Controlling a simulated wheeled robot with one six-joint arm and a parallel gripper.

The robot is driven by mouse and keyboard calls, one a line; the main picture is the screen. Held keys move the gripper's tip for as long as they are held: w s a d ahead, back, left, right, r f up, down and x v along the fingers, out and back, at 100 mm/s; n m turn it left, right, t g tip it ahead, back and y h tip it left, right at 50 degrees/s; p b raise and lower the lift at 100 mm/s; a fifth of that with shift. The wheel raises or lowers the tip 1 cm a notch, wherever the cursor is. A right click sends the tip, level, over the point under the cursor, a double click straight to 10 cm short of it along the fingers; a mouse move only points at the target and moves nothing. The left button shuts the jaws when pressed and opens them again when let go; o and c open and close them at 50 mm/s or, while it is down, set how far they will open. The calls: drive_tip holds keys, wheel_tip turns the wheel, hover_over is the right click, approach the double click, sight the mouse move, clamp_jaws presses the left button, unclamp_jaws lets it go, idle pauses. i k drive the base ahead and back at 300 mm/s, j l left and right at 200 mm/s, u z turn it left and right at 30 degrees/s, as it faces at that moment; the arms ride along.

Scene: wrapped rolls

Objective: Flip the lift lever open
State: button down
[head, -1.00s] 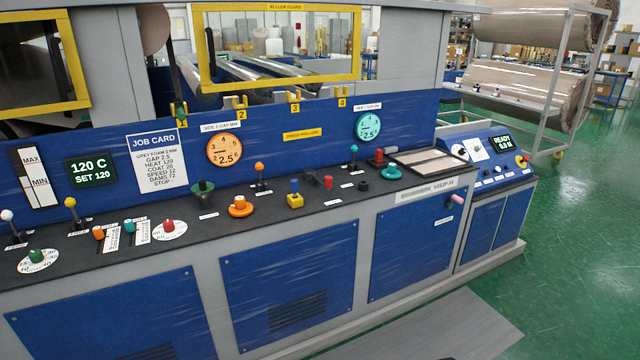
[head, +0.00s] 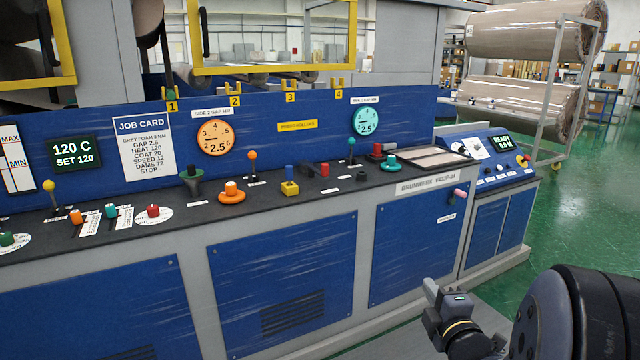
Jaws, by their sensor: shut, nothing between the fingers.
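Several ball-topped levers stand on the dark console top: a yellow-knobbed lever (head: 49,187) at the left, an orange-knobbed lever (head: 252,157) in the middle and a teal-knobbed lever (head: 351,146) farther right. Their labels are too small to read, so I cannot tell which is the lift lever. All three look roughly upright. My gripper (head: 432,291) is at the lower right, shut and empty, in front of the machine's lower panels. It is well apart from all the levers.
Yellow-framed guards (head: 275,70) hang above. A rack of wrapped rolls (head: 530,97) stands right. Green floor (head: 570,215) is clear there.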

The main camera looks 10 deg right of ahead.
sight(324, 172)
drive_tip(key=i+u, duration=0.15)
drive_tip(key=i, duration=0.3)
drive_tip(key=i+l+u, duration=0.15)
drive_tip(key=i, duration=0.3)
drive_tip(key=i+l+u, duration=0.1)
drive_tip(key=i, duration=0.4)
drive_tip(key=i+l+u, duration=0.15)
drive_tip(key=i+l, duration=0.15)
drive_tip(key=i, duration=0.1)
